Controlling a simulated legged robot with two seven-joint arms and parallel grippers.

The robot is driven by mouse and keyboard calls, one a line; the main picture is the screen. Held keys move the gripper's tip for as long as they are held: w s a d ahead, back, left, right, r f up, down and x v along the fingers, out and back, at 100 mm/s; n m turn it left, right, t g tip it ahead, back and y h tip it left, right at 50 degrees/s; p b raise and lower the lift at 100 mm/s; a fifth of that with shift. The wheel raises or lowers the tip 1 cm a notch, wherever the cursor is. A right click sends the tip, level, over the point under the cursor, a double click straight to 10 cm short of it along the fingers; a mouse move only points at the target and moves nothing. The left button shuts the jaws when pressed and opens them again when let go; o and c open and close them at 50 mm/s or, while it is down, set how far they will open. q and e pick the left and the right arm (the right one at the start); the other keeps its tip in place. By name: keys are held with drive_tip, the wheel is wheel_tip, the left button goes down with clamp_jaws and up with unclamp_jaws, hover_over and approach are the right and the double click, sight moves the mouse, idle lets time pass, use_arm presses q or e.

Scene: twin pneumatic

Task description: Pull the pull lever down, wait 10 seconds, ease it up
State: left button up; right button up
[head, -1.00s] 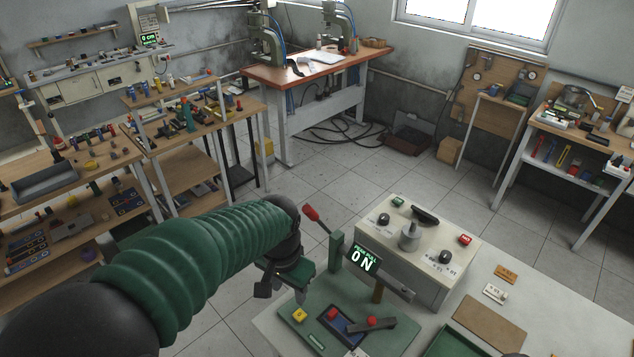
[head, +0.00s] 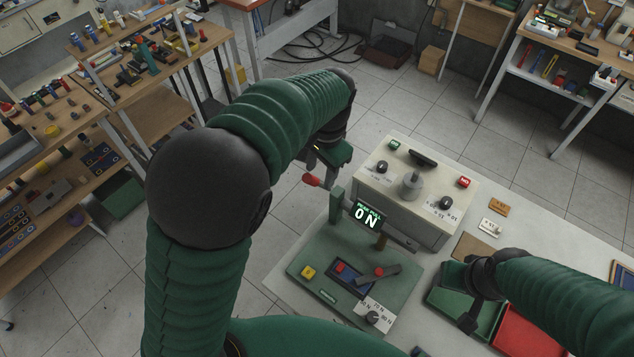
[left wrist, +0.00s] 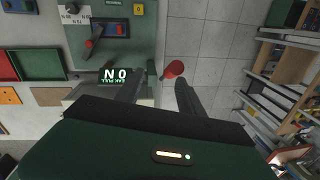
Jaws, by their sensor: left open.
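The pull lever (head: 312,180) has a red knob and sticks out to the left from a green post (head: 337,207). Its display (head: 366,216) reads "0 N". My left gripper (head: 316,165) is just above and behind the knob in the head view. In the left wrist view, my left gripper (left wrist: 160,82) is open, its two dark fingers apart. The red knob (left wrist: 174,69) shows near the right-hand fingertip, and I cannot tell if they touch. My right gripper (head: 462,290) is over the green tray, away from the lever; its jaws are unclear.
A beige control box (head: 415,215) with knobs and buttons stands behind the post. The green base plate (head: 310,262) carries a yellow button and red-tipped parts. Green (head: 437,300) and red (head: 530,335) trays lie at right. Open floor lies left of the table.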

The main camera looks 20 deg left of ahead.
sight(315, 180)
use_arm(q)
drive_tip(key=f, duration=0.1)
drive_tip(key=a+f, duration=0.1)
drive_tip(key=f, duration=0.1)
drive_tip(key=f+p, duration=0.1)
drive_tip(key=shift+w+a+f, duration=0.35)
drive_tip(key=shift+w, duration=0.05)
drive_tip(key=a+f, duration=0.2)
drive_tip(key=f, duration=0.2)
drive_tip(key=shift+s+a+f+p, duration=0.1)
drive_tip(key=shift+a+p, duration=0.25)
drive_tip(key=shift+a, duration=0.05)
drive_tip(key=shift+d, duration=0.85)
drive_tip(key=shift+c, duration=0.7)
drive_tip(key=shift+w+d, duration=0.25)
drive_tip(key=shift+w, duration=0.05)
drive_tip(key=shift+c, duration=1.2)
drive_tip(key=shift+d, duration=0.1)
drive_tip(key=shift+c, duration=1.1)
drive_tip(key=shift+a, duration=0.2)
drive_tip(key=shift+c, duration=1.3)
drive_tip(key=shift+a, duration=0.45)
clamp_jaws()
drive_tip(key=shift+d, duration=0.25)
drive_tip(key=shift+a, duration=0.1)
use_arm(e)
drive_tip(key=shift+w+a+r, duration=0.3)
drive_tip(key=shift+r, duration=0.2)
drive_tip(key=shift+w+a+r, duration=0.3)
drive_tip(key=shift+r, duration=0.2)
